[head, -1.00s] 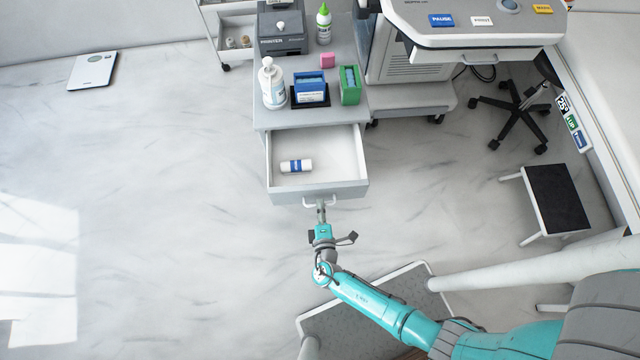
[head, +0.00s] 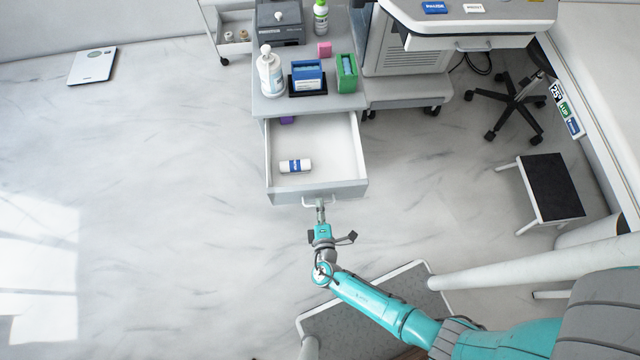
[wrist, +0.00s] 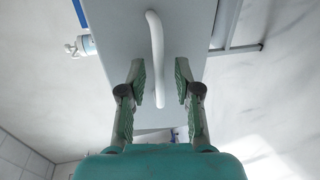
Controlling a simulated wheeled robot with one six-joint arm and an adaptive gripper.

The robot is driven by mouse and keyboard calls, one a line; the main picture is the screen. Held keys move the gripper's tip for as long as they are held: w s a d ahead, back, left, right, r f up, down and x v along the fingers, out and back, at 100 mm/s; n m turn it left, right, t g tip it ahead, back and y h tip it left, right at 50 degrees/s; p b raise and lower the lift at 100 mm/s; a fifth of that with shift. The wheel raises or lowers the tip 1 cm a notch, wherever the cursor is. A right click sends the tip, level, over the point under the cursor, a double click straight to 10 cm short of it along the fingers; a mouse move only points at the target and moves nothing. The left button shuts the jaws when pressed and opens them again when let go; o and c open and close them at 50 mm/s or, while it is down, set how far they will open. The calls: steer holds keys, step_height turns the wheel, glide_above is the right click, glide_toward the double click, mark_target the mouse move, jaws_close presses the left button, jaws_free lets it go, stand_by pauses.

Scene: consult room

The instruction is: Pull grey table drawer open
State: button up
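The grey table (head: 262,108) stands at upper centre in the head view. Its drawer (head: 335,150) is pulled well out, with a white bottle with a blue label (head: 295,166) and a purple item (head: 287,120) inside. The pale curved handle (head: 310,202) is on the drawer's front. My gripper (head: 320,208) is at this handle. In the wrist view, the handle (wrist: 157,60) runs between the two fingers, which are drawn in on either side of it. Slim gaps show beside it there, but the drawer moves together with my gripper.
A pump bottle (head: 270,75), a blue box (head: 307,76) and a green box (head: 346,73) stand on the table top. A black-topped step stool (head: 552,187) and a wheeled chair base (head: 512,100) are at right.

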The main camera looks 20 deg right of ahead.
steer(key=shift+s+a, duration=0.1)
steer(key=shift+s, duration=0.05)
steer(key=v, duration=0.7)
stand_by(0.5)
steer(key=shift+s, duration=0.1)
stand_by(0.5)
